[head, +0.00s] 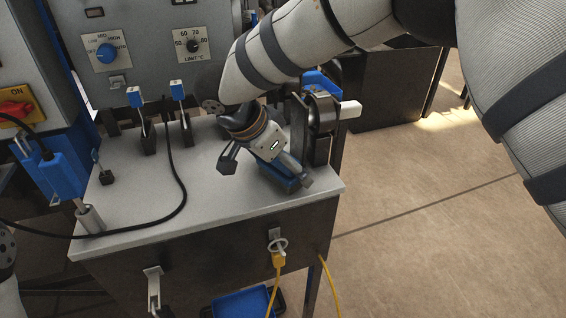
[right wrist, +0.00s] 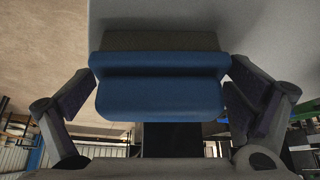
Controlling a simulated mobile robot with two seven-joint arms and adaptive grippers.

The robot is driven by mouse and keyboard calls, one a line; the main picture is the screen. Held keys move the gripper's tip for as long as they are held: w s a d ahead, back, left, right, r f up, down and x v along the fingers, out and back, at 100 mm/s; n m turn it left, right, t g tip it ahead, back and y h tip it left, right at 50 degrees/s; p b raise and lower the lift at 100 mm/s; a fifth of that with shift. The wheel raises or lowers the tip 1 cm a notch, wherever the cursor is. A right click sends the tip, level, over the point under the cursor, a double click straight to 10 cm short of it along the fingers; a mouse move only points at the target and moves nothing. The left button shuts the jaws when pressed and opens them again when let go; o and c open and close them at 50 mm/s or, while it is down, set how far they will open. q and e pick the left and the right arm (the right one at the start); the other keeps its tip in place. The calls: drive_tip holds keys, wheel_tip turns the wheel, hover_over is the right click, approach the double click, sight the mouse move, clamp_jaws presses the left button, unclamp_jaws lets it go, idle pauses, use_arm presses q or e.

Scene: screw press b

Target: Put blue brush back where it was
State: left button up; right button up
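The blue brush (head: 277,174) is at the right end of the grey bench top, partly hidden by my right gripper. In the right wrist view, the brush (right wrist: 160,90) shows a blue back and a dark grey strip against the pale top. My right gripper (head: 268,170) is over it with its fingers spread wide. In the right wrist view, the fingers of the right gripper (right wrist: 162,100) lie on either side of the brush, close to its ends. I cannot tell whether they touch it. My left gripper is not in view.
A dark roller-like fixture (head: 322,113) stands just behind the brush. Blue-topped levers (head: 178,91) and a control panel (head: 145,45) are at the back. A black cable (head: 181,190) crosses the bench top (head: 150,220). A blue tray (head: 240,303) is below.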

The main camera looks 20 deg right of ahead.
drive_tip(key=shift+r, duration=0.3)
drive_tip(key=v, duration=1.2)
drive_tip(key=shift+f, duration=0.2)
